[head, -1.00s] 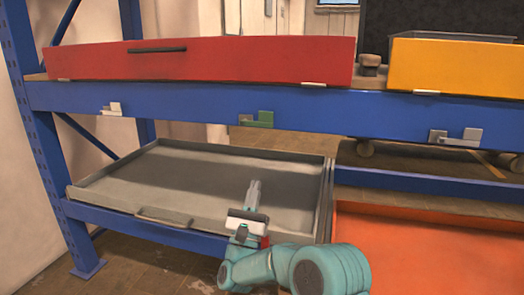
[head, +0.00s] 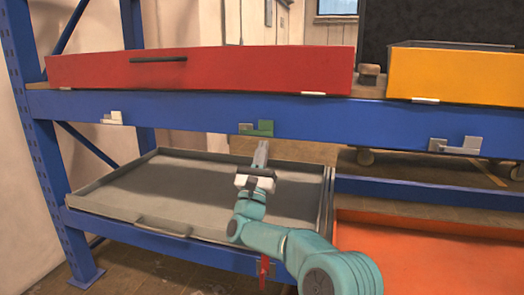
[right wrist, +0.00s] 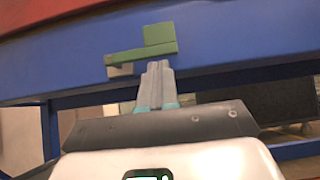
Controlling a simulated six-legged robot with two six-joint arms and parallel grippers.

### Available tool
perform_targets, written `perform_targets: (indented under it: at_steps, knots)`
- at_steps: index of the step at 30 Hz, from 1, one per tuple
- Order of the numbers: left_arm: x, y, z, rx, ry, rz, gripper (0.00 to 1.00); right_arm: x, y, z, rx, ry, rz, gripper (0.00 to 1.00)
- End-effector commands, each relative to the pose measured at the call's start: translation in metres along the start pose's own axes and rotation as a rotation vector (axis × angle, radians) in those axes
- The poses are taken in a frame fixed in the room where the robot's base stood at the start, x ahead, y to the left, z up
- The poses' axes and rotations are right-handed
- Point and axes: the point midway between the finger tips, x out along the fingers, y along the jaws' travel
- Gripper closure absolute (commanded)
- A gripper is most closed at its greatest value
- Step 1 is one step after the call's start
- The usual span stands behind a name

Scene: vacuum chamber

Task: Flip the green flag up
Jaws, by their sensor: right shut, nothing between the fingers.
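The green flag (head: 262,128) is on the front of the blue shelf beam (head: 200,117), below the red drawer. Its raised block is at the right end and a grey-brown piece is at its left. It also shows in the right wrist view (right wrist: 148,45). My right gripper (head: 262,143) is shut and empty, with its fingertips just below the flag. In the right wrist view the shut fingertips (right wrist: 158,66) are close under the flag's lower edge; I cannot tell whether they touch. My left gripper is not in view.
A red drawer (head: 220,70) and a yellow bin (head: 455,75) stand above. A grey tray (head: 120,195) lies below, left of an orange surface (head: 400,255).

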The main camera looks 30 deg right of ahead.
Motion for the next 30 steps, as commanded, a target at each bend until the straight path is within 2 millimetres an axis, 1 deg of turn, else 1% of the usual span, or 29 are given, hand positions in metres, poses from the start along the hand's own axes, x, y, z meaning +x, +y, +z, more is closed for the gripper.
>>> perform_targets:
  at_steps: [5, 17, 30]
  knots:
    - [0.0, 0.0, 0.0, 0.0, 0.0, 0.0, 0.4, 0.004, 0.0, 0.004, 0.0, 0.002, 0.001, 1.0]
    - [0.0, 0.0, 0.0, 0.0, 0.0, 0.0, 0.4, 0.005, 0.001, 0.004, -0.008, 0.001, 0.009, 1.0]
    - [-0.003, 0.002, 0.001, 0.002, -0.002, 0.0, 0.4, 0.013, 0.008, 0.002, -0.098, 0.002, 0.098, 1.0]
